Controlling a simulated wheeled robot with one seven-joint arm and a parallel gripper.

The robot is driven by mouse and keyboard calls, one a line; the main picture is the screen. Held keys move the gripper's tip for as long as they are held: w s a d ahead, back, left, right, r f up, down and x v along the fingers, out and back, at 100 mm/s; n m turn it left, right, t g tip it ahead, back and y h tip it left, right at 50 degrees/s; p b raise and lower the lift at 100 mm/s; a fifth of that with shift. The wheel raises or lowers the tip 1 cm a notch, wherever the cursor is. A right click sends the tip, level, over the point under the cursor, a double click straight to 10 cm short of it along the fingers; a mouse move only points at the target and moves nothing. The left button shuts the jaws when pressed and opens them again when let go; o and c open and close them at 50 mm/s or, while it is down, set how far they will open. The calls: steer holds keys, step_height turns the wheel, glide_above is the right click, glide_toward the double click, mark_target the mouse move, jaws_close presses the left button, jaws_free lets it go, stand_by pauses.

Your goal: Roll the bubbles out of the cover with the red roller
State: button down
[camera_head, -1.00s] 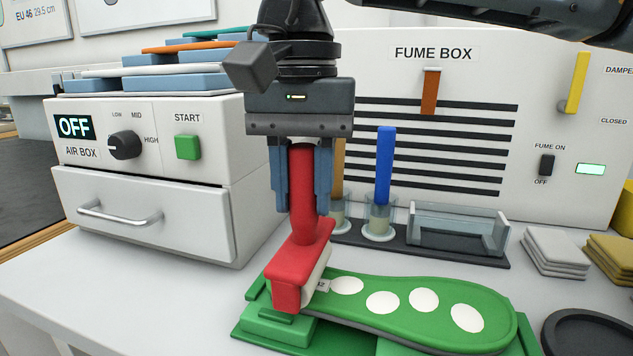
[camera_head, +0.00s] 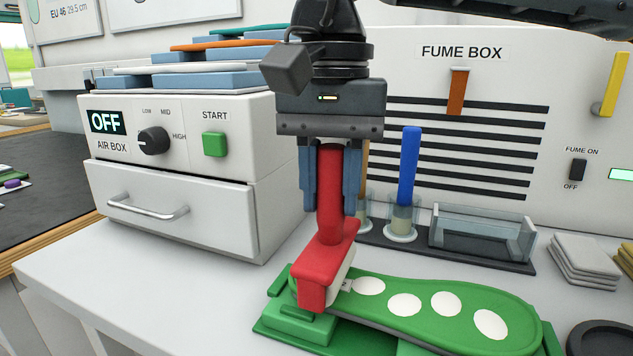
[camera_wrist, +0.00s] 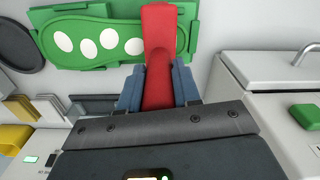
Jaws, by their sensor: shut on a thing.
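My gripper (camera_head: 331,190) is shut on the red handle of the red roller (camera_head: 328,265), between its two blue fingers. The roller points down, and its pale drum is partly hidden behind the red frame. The roller's head is over the left end of the green insole cover (camera_head: 455,283); I cannot tell whether it touches. Several white oval bubbles (camera_head: 404,305) lie in a row on the cover, to the right of the roller. The insole lies on a green holder (camera_head: 292,323). In the wrist view the roller (camera_wrist: 158,50) covers one end of the green cover (camera_wrist: 121,25).
The white air box (camera_head: 180,165), reading OFF, stands at the left with its drawer shut. The fume box (camera_head: 462,85) stands behind. A rack with a blue-handled brush (camera_head: 409,165) and a clear tray (camera_head: 482,232) is behind the insole. Folded cloths (camera_head: 585,258) lie at right.

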steer(key=s+d+b, duration=0.1)
steer(key=s+d, duration=0.2)
steer(key=d, duration=0.6)
steer(key=s+d+b, duration=0.1)
steer(key=s+d, duration=0.2)
steer(key=d, duration=0.6)
steer(key=shift+s+d+f+b, duration=0.15)
steer(key=shift+s+d+b, duration=0.15)
steer(key=shift+s+d, duration=0.1)
stand_by(1.8)
